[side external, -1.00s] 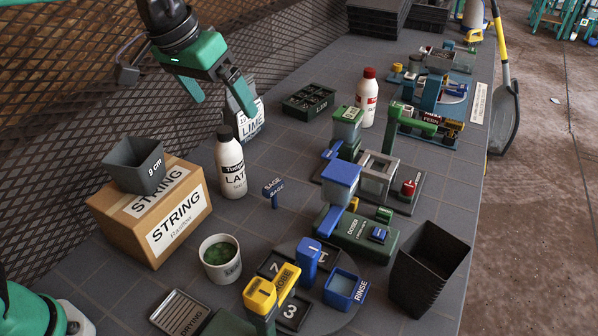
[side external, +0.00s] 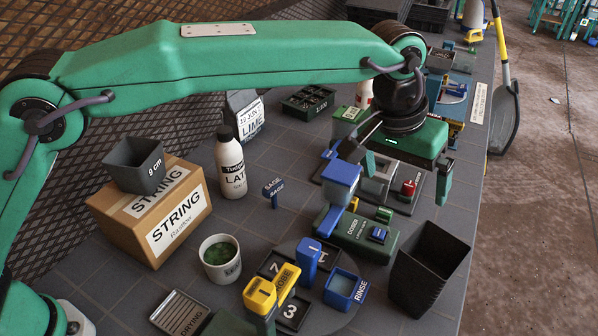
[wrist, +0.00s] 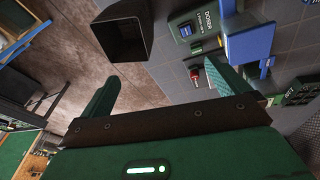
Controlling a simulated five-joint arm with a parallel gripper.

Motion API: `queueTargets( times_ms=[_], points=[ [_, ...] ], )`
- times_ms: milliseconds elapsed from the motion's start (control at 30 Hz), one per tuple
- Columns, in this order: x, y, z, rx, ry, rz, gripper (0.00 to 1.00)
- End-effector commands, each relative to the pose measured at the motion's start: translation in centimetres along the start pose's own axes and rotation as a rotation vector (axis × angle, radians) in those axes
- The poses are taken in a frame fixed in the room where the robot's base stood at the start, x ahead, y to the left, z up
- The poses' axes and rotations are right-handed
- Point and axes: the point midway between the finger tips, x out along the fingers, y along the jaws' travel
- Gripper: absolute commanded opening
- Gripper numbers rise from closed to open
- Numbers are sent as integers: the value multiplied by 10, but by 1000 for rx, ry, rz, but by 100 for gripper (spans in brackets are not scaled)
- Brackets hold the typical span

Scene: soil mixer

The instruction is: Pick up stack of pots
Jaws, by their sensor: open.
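The stack of pots (side external: 428,270) is black and square, with several rims nested together. It stands upright near the table's right edge, beside the doser. In the wrist view the stack (wrist: 125,42) shows at the top, left of centre, seen into its open top. My gripper (side external: 398,166) is open and empty. It is above and behind the stack, over the grey and green devices, clearly apart from the stack. In the wrist view the two green fingers of my gripper (wrist: 162,88) are spread wide, with nothing between them.
A green doser (side external: 350,238) and a blue rinse cup (side external: 345,288) stand left of the stack. A single 9 cm pot (side external: 136,165) sits on a cardboard box (side external: 160,220) at left. A white bottle (side external: 230,168) stands mid-table. The floor lies beyond the right edge.

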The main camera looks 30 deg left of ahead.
Motion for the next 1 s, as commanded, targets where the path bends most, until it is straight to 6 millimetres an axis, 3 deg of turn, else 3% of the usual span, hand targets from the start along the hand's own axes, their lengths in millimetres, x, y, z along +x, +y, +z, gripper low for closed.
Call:
queueTargets(
  times_ms=[100,300,633,1000],
  points=[
    [24,31,7,15,-19,2,100],
    [44,59,16,23,-34,4,100],
    [52,65,19,24,-38,4,100],
    [75,64,20,24,-37,4,100]
  ],
)
